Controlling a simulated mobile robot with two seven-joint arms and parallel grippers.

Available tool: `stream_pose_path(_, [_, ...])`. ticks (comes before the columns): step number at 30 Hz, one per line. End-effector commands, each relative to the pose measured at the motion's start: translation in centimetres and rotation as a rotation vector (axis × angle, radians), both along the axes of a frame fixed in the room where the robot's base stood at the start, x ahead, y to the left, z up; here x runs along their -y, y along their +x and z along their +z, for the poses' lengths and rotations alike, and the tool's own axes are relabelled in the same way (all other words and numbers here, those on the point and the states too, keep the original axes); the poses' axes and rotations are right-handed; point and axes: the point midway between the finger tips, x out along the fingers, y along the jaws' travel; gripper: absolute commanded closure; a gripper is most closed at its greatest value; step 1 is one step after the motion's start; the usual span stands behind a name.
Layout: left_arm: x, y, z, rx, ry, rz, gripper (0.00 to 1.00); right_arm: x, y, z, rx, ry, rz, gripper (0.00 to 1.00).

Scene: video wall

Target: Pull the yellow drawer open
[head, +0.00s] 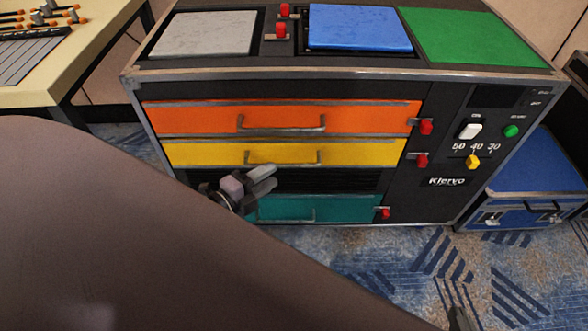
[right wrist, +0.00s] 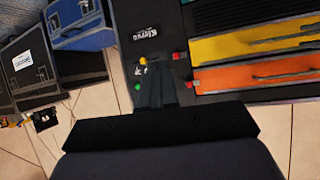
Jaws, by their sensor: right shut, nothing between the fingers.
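The yellow drawer (head: 350,153) is in the black cabinet, below the orange drawer (head: 200,118), and looks shut. Its grey bar handle (head: 282,163) runs across the front. A red latch (head: 422,160) sits at its right end. The yellow drawer also shows in the right wrist view (right wrist: 235,48). My left gripper (head: 270,178) is just in front of and below the handle; I cannot tell whether its fingers are parted or touch anything.
A teal drawer (head: 340,208) lies lower, partly hidden by my left arm. Knobs and a white switch (head: 470,130) are at the cabinet's right. A blue case (head: 530,215) stands right of it, a table (head: 85,55) left. Carpet in front is open.

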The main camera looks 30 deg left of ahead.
Motion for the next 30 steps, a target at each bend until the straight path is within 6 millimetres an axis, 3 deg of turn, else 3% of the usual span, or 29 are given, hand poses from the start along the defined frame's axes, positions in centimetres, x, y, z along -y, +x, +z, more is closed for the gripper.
stream_pose_path(15, [1.5,5.7,-0.9,0.001,0.000,0.000,0.64,-1.1,0.5,0.1,0.033,0.025,0.025,1.00])
stream_pose_path(28, [1.7,6.5,-1.0,-0.002,-0.001,0.000,0.64,-1.4,0.5,0.1,0.028,0.041,0.026,1.00])
stream_pose_path(29, [1.7,6.5,-1.0,-0.002,-0.001,0.000,0.70,-1.4,0.5,0.1,0.028,0.041,0.026,1.00])
stream_pose_path(30, [1.7,6.5,-1.0,-0.002,-0.001,0.000,0.83,-1.4,0.5,0.1,0.029,0.042,0.026,1.00])
